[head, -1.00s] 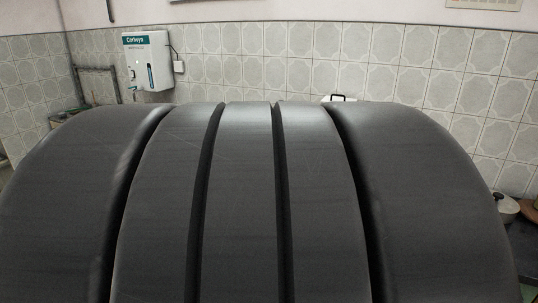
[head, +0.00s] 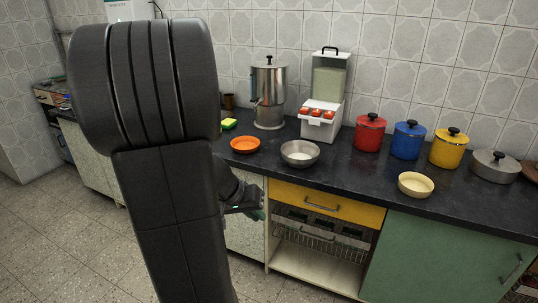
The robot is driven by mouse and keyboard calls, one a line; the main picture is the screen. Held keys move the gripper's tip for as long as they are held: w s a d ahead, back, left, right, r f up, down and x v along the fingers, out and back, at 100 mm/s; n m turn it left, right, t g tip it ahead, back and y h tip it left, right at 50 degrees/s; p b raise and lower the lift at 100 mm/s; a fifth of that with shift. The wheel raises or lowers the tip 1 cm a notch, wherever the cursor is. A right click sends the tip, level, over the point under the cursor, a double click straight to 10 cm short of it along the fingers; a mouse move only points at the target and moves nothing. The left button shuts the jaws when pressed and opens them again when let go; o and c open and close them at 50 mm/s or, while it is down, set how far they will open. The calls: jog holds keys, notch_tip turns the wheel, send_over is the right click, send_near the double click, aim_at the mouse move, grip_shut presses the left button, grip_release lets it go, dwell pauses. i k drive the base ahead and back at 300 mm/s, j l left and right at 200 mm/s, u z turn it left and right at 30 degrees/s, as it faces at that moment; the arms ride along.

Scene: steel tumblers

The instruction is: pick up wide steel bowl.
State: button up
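The wide steel bowl (head: 300,153) is a shallow, shiny metal bowl. It stands upright on the dark countertop near its front edge, right of an orange bowl. My gripper (head: 250,212) is partly visible behind my dark arm, below the counter's front edge and to the lower left of the steel bowl. It is apart from the bowl. Its fingers are small and partly hidden, so I cannot tell whether they are open or shut.
The orange bowl (head: 245,145) is left of the steel bowl; a cream bowl (head: 415,184) is farther right. A steel urn (head: 268,95) and a white dispenser (head: 322,115) stand behind. Red (head: 369,133), blue (head: 407,140) and yellow (head: 448,149) pots line the back. A yellow drawer (head: 325,203) is below.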

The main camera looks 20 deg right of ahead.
aim_at(298, 154)
jog(key=i+l+u, duration=0.2)
jog(key=l, duration=0.15)
jog(key=i+l+u, duration=0.2)
jog(key=l, duration=0.15)
jog(key=l+u, duration=0.25)
jog(key=i+l+u, duration=0.2)
jog(key=l, duration=0.75)
jog(key=i+l, duration=0.15)
jog(key=l, duration=0.25)
